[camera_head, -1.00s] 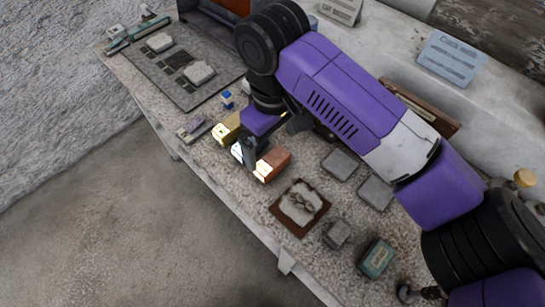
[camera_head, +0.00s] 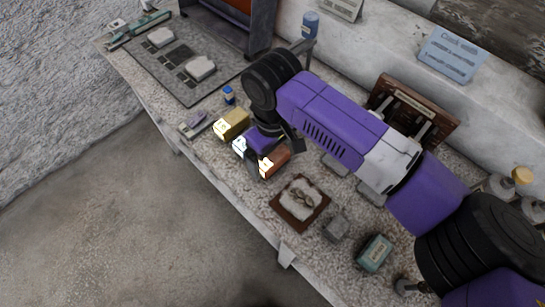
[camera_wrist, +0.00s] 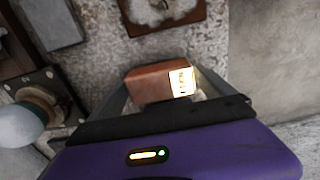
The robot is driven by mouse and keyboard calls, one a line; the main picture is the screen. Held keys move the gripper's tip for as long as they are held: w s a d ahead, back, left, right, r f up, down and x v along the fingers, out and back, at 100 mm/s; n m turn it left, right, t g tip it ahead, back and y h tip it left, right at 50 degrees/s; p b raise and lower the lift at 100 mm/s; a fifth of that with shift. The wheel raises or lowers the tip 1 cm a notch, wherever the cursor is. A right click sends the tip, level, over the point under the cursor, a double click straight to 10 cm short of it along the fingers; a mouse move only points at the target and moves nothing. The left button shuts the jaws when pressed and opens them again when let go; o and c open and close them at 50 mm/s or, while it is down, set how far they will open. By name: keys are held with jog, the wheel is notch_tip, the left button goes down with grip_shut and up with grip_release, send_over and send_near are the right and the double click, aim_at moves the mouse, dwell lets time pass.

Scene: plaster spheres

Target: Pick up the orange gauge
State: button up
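The orange gauge (camera_head: 278,160) is a small orange-brown block with a bright lit face, on the speckled bench near its front edge. In the wrist view the gauge (camera_wrist: 150,84) shows between the two fingers, its lit face to the right. My gripper (camera_head: 274,157) is over the gauge, with one dark finger on either side of it. The fingers of my gripper (camera_wrist: 163,92) look spread, and I see no clear grip on the gauge. My wrist hides part of the gauge's top in the head view.
A yellow block (camera_head: 232,123) and a mostly hidden block with a lit white face (camera_head: 240,146) stand close on the left. A brown framed tray (camera_head: 300,203) lies to the right. A small blue-capped bottle (camera_head: 229,96) stands behind the yellow block. The floor beyond the front edge is clear.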

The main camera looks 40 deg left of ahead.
aim_at(273, 155)
jog(key=c, duration=1.2)
jog(key=shift+r, duration=0.15)
notch_tip(273, 155, up, 20)
jog(key=shift+f+b, duration=0.1)
jog(key=shift+b, duration=0.3)
